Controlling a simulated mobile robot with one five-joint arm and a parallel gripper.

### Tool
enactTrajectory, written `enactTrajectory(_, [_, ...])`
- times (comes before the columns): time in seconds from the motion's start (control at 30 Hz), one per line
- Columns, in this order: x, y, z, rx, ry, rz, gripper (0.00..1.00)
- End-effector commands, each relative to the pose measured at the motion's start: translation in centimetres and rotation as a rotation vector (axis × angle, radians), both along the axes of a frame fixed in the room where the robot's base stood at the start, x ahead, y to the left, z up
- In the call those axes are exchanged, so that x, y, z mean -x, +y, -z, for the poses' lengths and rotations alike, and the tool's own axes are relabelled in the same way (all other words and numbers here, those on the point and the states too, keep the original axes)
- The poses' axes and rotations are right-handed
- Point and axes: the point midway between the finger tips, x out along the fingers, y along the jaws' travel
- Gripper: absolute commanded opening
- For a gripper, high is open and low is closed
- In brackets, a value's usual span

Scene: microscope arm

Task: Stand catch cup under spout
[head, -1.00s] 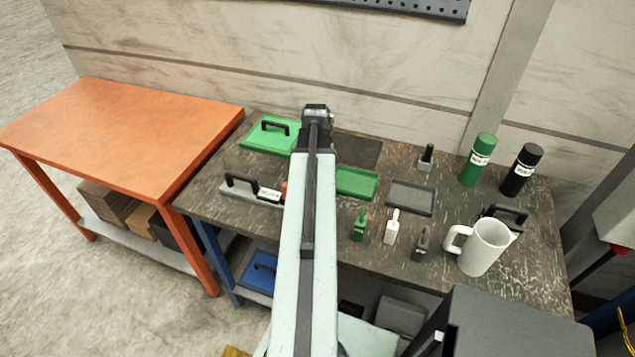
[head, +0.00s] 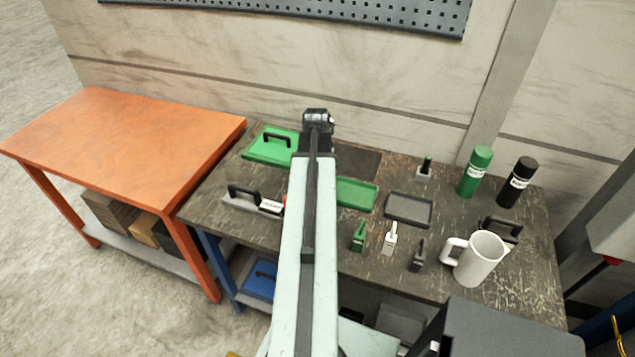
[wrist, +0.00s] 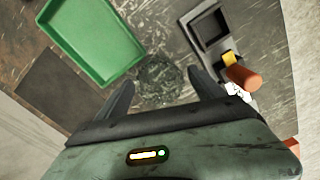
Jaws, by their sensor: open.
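A white mug (head: 480,262) with its handle to the left stands upright at the front right of the dark workbench in the head view. I cannot clearly identify a spout. A grey unit with a black handle (head: 244,196) stands left of my arm. In the wrist view a grey unit with a black frame (wrist: 208,32) has a yellow piece and an orange cylinder (wrist: 243,77).
Green (head: 475,172) and black (head: 518,182) cylinders stand back right. An orange table (head: 120,150) adjoins the bench's left.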

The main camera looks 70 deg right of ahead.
Motion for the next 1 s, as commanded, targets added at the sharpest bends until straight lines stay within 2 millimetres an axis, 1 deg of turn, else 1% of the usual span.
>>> enactTrajectory(0.03, [0.0,0.0,-2.4,0.0,0.0,0.0,0.78])
enactTrajectory(0.2, [0.0,0.0,-6.2,0.0,0.0,0.0,0.78])
enactTrajectory(0.3, [0.0,0.0,-7.8,0.0,0.0,0.001,0.78])
enactTrajectory(0.43, [0.0,0.0,-8.6,0.0,0.0,0.001,0.78])
enactTrajectory(0.77, [-0.2,0.1,-8.4,0.0,0.0,-0.001,0.78])
enactTrajectory(0.83, [-1.7,0.9,-8.4,0.0,0.0,-0.012,0.78])
enactTrajectory(0.87, [-2.9,1.7,-8.4,0.0,0.0,-0.021,0.78])
enactTrajectory(0.97, [-9.2,6.1,-8.4,0.0,0.0,-0.064,0.78])
enactTrajectory(1.0, [-12.3,8.7,-8.4,0.0,0.0,-0.086,0.78])
